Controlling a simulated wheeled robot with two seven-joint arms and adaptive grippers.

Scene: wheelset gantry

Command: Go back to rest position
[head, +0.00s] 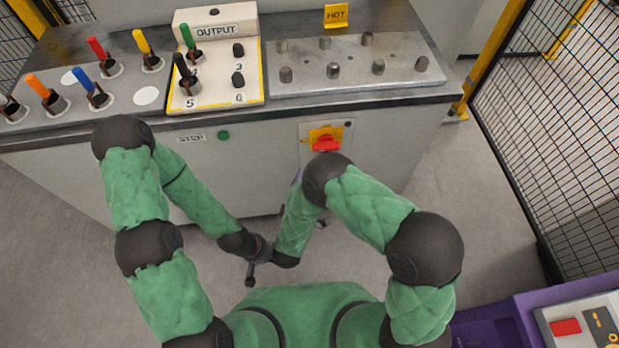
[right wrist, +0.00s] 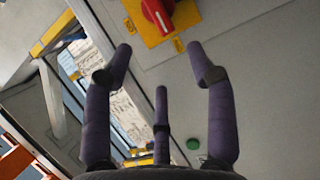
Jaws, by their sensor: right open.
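My left arm comes in from the left in the head view, bent with its forearm angled down to the middle. Its dark left gripper (head: 256,268) hangs over the floor in front of the cabinet; its fingers are too small to read. My right arm is bent with its forearm pointing down, close to the left gripper. My right gripper is mostly hidden in the head view. In the right wrist view the right gripper (right wrist: 160,60) has its purple fingers spread and nothing between them. It faces the cabinet front, just below the red rotary switch (right wrist: 157,12).
The grey cabinet (head: 265,165) stands ahead, bearing coloured-handled tools, the OUTPUT panel (head: 222,92) and a metal plate (head: 350,75) with several pegs. The red switch also shows in the head view (head: 326,143). A mesh fence (head: 560,130) and purple-edged panel (head: 520,320) are right.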

